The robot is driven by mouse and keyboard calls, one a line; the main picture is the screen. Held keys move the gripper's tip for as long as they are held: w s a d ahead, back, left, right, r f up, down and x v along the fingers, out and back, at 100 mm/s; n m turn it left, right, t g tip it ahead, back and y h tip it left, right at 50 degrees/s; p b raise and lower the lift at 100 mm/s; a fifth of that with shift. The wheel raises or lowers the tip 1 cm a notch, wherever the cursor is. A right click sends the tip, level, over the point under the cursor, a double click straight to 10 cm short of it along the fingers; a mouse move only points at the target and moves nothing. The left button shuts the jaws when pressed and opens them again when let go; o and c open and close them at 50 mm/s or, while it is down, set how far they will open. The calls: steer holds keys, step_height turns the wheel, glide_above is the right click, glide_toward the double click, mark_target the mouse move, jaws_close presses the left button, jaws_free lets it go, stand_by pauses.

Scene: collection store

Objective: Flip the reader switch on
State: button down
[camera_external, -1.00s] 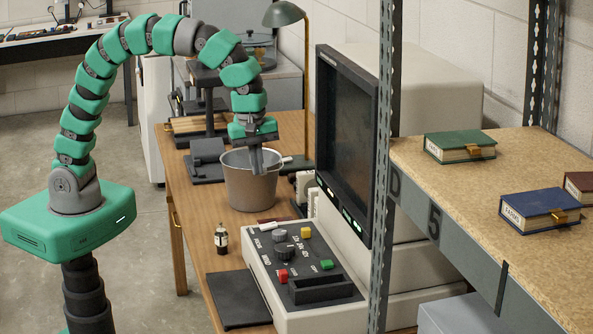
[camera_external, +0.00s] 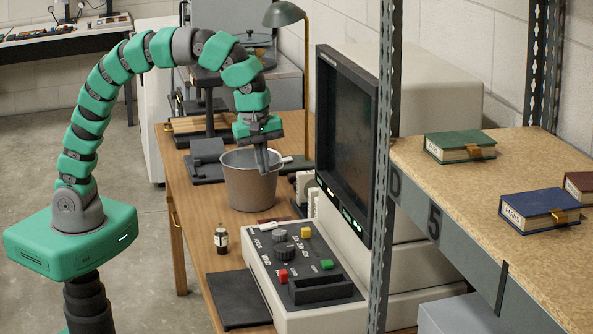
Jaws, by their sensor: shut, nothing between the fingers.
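The reader (camera_external: 345,150) is a beige machine with a large dark screen, standing on the wooden table. Its control panel (camera_external: 290,262) at the front has dark knobs (camera_external: 285,250), a red button (camera_external: 281,276), a yellow button (camera_external: 306,232) and a green button (camera_external: 327,264). A small white piece (camera_external: 268,227) shows at the panel's upper left; I cannot tell if it is the switch. My gripper (camera_external: 263,168) points down, shut and empty, over or just in front of the metal bucket's rim, behind and above the panel.
The metal bucket (camera_external: 250,188) stands on the table (camera_external: 195,225) behind the panel. A lamp (camera_external: 290,17) rises behind. A shelf post (camera_external: 383,160) and shelf with books stand at right.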

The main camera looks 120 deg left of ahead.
mark_target(272, 224)
steer(key=shift+r, duration=0.1)
steer(key=f+b, duration=0.1)
steer(key=f, duration=0.3)
steer(key=w+a+f+b, duration=0.1)
steer(key=f, duration=0.4)
steer(key=f+b, duration=0.1)
steer(key=f, duration=0.4)
steer(key=shift+w+a, duration=0.2)
steer(key=shift+p, duration=0.35)
steer(key=shift+f, duration=0.15)
steer(key=shift+s, duration=0.1)
steer(key=shift+s+d+r, duration=0.25)
steer(key=shift+s+d, duration=0.2)
steer(key=shift+d, duration=0.1)
